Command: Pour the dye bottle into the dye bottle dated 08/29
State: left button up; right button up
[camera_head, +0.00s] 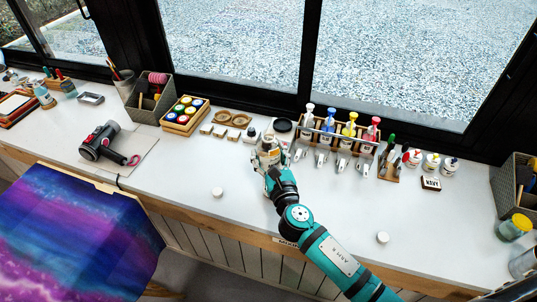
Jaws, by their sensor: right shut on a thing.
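My right gripper (268,158) is shut on a small bottle (269,143), probably a dye bottle, at the middle of the white table. The gripper hides much of it, and I cannot tell whether it touches the table. The dates are too small to read. My left gripper is out of view.
A wooden rack (335,137) of spray bottles stands right of my gripper, against the window side. A dark-lidded jar (282,127) is close behind the gripper. The front middle is mostly clear.

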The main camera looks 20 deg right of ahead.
jog(key=shift+w+r, duration=0.1)
jog(key=shift+w, duration=0.3)
jog(key=shift+s+a+r+m, duration=0.1)
jog(key=shift+s+a+m, duration=0.1)
jog(key=shift+a+m, duration=0.3)
jog(key=shift+s+a+m+g+p, duration=0.1)
jog(key=shift+a+m+g+p, duration=0.25)
jog(key=shift+m, duration=0.35)
jog(key=shift+s+a+f+m+g+y, duration=0.2)
jog(key=shift+a+m+g+y, duration=0.1)
jog(key=shift+a+m, duration=0.4)
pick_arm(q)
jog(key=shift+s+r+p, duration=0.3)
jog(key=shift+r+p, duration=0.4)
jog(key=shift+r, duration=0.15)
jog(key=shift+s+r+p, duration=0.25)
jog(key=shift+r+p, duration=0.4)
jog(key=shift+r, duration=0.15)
pick_arm(e)
jog(key=shift+s+a+r+m+g+y, duration=0.1)
jog(key=shift+a+m+g+y, duration=0.55)
jog(key=shift+m, duration=1.8)
jog(key=shift+s+a+r+m+g+y, duration=0.15)
jog(key=shift+m+y, duration=0.95)
jog(key=shift+m, duration=1.4)
jog(key=shift+a+r+m+g+y, duration=0.1)
jog(key=shift+a+m+g+y, duration=0.5)
jog(key=shift+m, duration=1.85)
